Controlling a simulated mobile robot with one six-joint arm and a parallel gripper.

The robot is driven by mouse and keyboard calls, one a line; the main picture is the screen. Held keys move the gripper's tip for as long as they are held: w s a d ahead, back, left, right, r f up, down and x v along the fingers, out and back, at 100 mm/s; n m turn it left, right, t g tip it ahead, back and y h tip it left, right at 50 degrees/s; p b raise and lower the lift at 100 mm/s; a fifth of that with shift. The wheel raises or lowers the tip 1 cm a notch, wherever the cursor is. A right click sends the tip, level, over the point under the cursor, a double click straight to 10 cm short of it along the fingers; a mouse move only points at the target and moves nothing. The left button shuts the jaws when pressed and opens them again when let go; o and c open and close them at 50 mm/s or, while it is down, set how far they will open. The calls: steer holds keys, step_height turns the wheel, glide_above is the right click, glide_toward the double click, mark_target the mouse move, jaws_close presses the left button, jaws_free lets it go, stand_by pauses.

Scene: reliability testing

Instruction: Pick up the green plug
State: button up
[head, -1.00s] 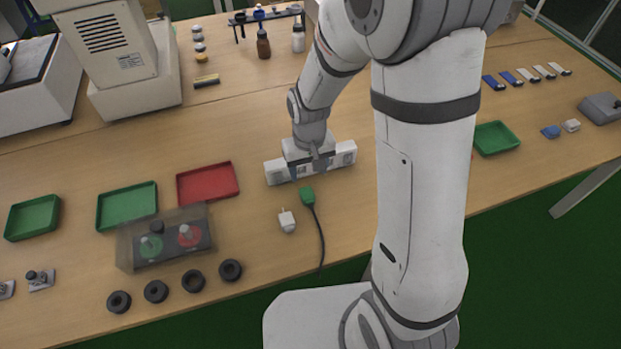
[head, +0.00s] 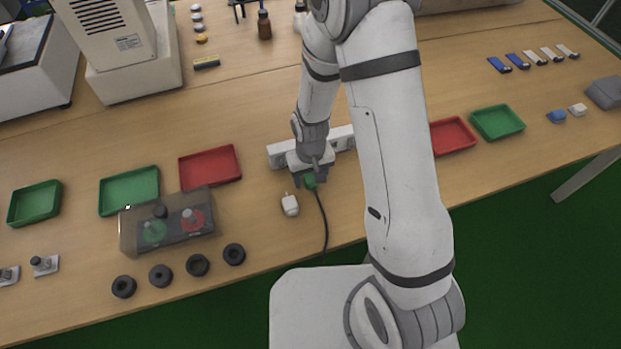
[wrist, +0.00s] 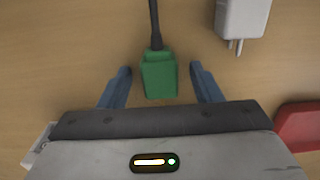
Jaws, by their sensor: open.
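The green plug (head: 310,182) lies on the table with its black cable running toward the front edge. It also shows in the wrist view (wrist: 159,76), between the two blue fingers and apart from both. My gripper (head: 314,178) is open and points down over the plug; it also shows in the wrist view (wrist: 160,82). In the head view my gripper partly covers the plug. How high the fingertips are above the table is hard to tell.
A white power strip (head: 341,138) lies just behind my gripper. A white adapter (head: 290,205) with two pins lies beside the plug and shows in the wrist view (wrist: 242,16). A red tray (head: 209,167) and a control box (head: 166,221) stand to the left.

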mark_target(311, 177)
steer(key=c, duration=1.1)
steer(key=shift+r, duration=0.2)
steer(key=shift+c, duration=0.2)
step_height(311, 177, up, 10)
steer(key=shift+f, duration=0.15)
